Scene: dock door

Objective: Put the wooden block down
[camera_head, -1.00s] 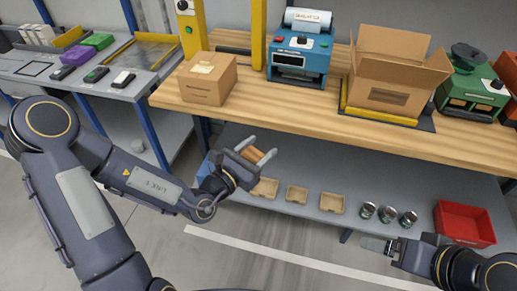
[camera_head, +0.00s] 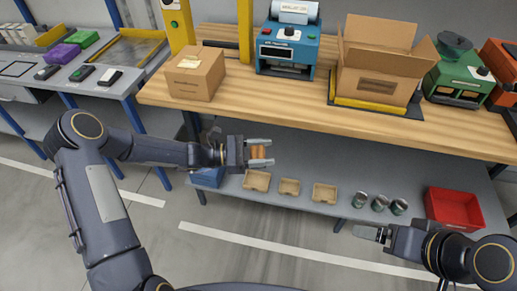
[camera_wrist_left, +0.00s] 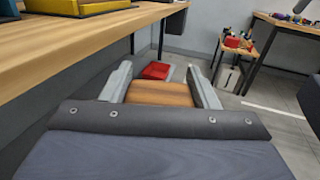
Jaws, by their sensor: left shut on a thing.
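The wooden block (camera_head: 258,153) is orange-brown and sits between the fingers of my left gripper (camera_head: 262,152), which is shut on it. In the left wrist view the block (camera_wrist_left: 160,93) shows its grained top between the two grey fingers. In the head view the gripper is in front of the workbench edge, above the lower shelf, and points right. My right gripper (camera_head: 370,234) is at the lower right, in front of the lower shelf; its fingers look close together, and I cannot tell whether they are open or shut.
The wooden workbench (camera_head: 225,100) holds a closed carton (camera_head: 195,75), a blue machine (camera_head: 287,50) and an open carton (camera_head: 375,85). The lower shelf (camera_head: 335,170) carries small tan trays (camera_head: 289,187), several cans (camera_head: 379,203), a red bin (camera_head: 454,208) and a blue bin (camera_head: 207,177).

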